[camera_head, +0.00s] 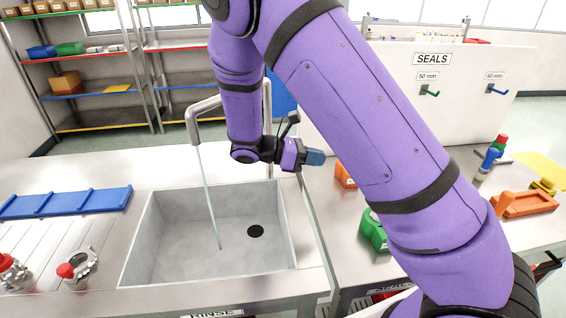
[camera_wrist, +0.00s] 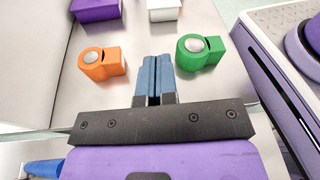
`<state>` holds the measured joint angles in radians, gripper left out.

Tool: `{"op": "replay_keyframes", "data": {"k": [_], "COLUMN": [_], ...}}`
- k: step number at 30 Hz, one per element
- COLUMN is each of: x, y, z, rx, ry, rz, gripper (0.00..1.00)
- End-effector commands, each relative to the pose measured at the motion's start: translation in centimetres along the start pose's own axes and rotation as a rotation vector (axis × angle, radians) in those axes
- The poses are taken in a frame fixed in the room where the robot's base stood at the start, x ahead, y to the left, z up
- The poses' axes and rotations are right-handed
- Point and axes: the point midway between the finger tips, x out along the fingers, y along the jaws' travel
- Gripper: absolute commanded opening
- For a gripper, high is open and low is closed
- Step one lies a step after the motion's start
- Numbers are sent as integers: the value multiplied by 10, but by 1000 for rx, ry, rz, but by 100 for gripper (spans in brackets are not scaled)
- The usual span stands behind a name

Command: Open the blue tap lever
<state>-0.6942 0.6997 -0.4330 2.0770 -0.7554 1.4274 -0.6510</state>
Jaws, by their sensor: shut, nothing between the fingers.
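A grey tap spout (camera_head: 207,104) arches over the sink (camera_head: 137,232). A thin pale-blue stream (camera_head: 207,195) runs from its mouth to the sink floor. I cannot make out the blue tap lever for certain; my arm covers part of the tap. My gripper (camera_head: 316,157) is just right of the tap, above the sink's right edge, pointing right. Its blue fingers are together and empty, as the wrist view (camera_wrist: 155,74) also shows. A blue piece (camera_wrist: 42,168) shows at the lower left of the wrist view; I cannot tell what it is.
An orange block (camera_head: 345,175) and a green block (camera_head: 373,231) stand on the right counter, beyond my fingers. A purple block (camera_wrist: 96,9) and a white block (camera_wrist: 164,10) are farther off. A blue rack (camera_head: 68,202) and red-topped fittings (camera_head: 77,268) lie left of the sink.

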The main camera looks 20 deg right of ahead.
Motion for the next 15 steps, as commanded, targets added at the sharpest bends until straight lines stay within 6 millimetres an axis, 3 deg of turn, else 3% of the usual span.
{"op": "replay_keyframes", "data": {"k": [15], "x": [-44], "y": [42], "z": [-79], "rx": [-249], "ry": [-623], "rz": [140], "gripper": [0]}}
